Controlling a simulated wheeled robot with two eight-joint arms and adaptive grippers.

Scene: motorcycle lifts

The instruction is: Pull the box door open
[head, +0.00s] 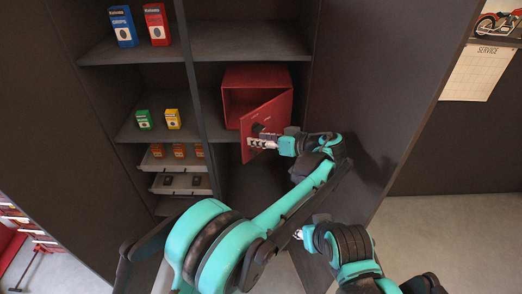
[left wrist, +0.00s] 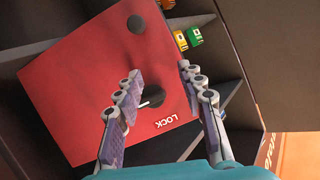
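The red box (head: 258,76) sits on a shelf of the dark cabinet. Its red door (head: 279,109) stands partly open, swung outward, with the box's dark inside showing on the left. My left gripper (head: 256,142) is at the door's outer face, close to the dark lock knob. In the left wrist view the door (left wrist: 85,90) carries the knob (left wrist: 152,96) and the word LOCK. The left gripper's fingers (left wrist: 158,75) are spread apart, one over the door beside the knob, the other near its edge. Whether they touch is unclear. My right gripper (head: 299,234) is low and away from the box; its fingers are too small to read.
Blue and red cartons (head: 140,25) stand on the upper left shelf, with small green and yellow boxes (head: 158,119) below. Pull-out trays (head: 181,184) sit lower. A tall dark panel (head: 385,70) bounds the cabinet's right side. Open floor (head: 450,230) lies to the right.

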